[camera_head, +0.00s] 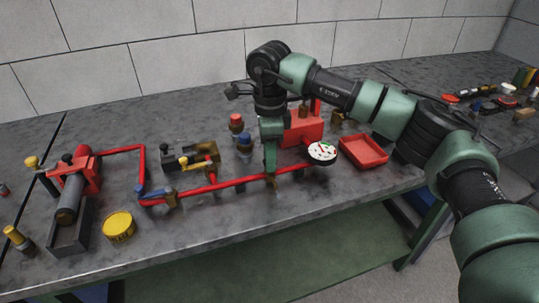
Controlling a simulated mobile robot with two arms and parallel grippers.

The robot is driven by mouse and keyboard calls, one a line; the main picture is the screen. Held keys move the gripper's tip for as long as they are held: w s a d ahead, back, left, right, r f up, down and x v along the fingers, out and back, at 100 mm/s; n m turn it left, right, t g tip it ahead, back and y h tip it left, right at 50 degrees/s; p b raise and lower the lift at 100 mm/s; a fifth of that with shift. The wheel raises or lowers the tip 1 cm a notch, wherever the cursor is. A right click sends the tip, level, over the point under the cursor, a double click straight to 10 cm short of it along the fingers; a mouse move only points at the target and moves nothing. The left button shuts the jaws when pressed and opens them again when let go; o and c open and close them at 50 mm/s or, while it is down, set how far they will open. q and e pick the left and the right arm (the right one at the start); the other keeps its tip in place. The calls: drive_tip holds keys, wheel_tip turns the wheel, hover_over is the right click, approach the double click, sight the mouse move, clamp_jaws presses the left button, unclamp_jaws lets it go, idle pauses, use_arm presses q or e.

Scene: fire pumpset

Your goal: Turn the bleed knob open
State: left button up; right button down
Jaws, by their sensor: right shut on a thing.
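My right arm comes in from the right, and its right gripper (270,172) points straight down at the red pipe (222,186) in the middle of the bench. Its jaws are shut on a small part at the pipe, which I take to be the bleed knob. The jaws hide most of it, so I cannot tell how far it is turned. A small brass-coloured piece shows just under the fingertips. A round white gauge (321,152) stands at the pipe's right end. My left gripper is not in view.
A red pump body (303,128) stands behind the gripper. A red tray (364,151) lies to the right. A yellow round tin (118,226) and a red-and-grey device (74,195) are at the left. Bare bench lies in front of the pipe.

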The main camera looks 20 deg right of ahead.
drive_tip(key=shift+w+r, duration=0.1)
drive_tip(key=shift+r, duration=0.05)
drive_tip(key=c, duration=1.1)
unclamp_jaws()
drive_tip(key=shift+o, duration=0.2)
wheel_tip(320, 180, up, 8)
drive_tip(key=p, duration=0.5)
drive_tip(key=shift+f, duration=0.2)
